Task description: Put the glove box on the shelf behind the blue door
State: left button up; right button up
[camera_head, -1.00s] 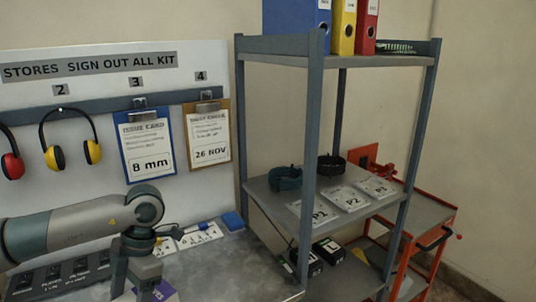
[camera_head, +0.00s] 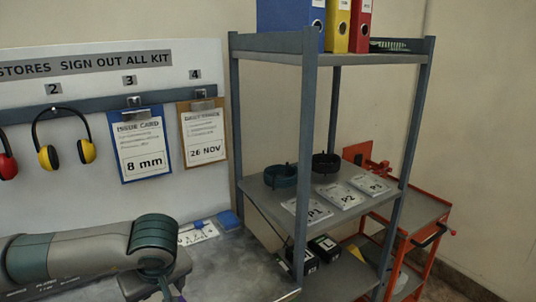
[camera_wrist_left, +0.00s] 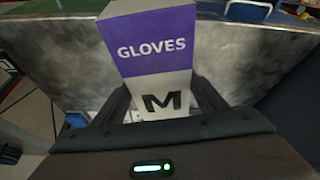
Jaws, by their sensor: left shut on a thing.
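The glove box (camera_wrist_left: 155,50) is white with a purple band reading GLOVES and a black M below it. It fills the middle of the left wrist view, above a grey metal surface. My left gripper (camera_wrist_left: 160,102) is shut on it, one dark finger on each side. In the head view my left arm (camera_head: 80,255) reaches in from the lower left, and its gripper is mostly cut off at the bottom edge. No blue door shows in either view. My right gripper is not in view.
A grey open rack (camera_head: 262,196) holds binders on top, two dark rings and P1, P2, P3 plates in the middle, and small boxes below. A red trolley (camera_head: 428,215) stands right of it. The grey bench top (camera_head: 235,262) has clear room before the rack.

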aim_at(174, 290)
pick_arm(q)
jog(key=m, duration=0.1)
jog(key=d+m+h, duration=0.1)
jog(key=m, duration=0.1)
jog(key=m+t, duration=0.1)
jog(key=shift+w+d+r+m+h, duration=0.3)
jog(key=shift+w+d, duration=0.05)
jog(key=shift+d, duration=0.05)
jog(key=m, duration=0.1)
jog(key=d+m+h, duration=0.1)
jog(key=m, duration=0.2)
jog(key=shift+w+d+r, duration=0.25)
jog(key=shift+d+r, duration=0.05)
jog(key=shift+d, duration=0.05)
dwell(0.4)
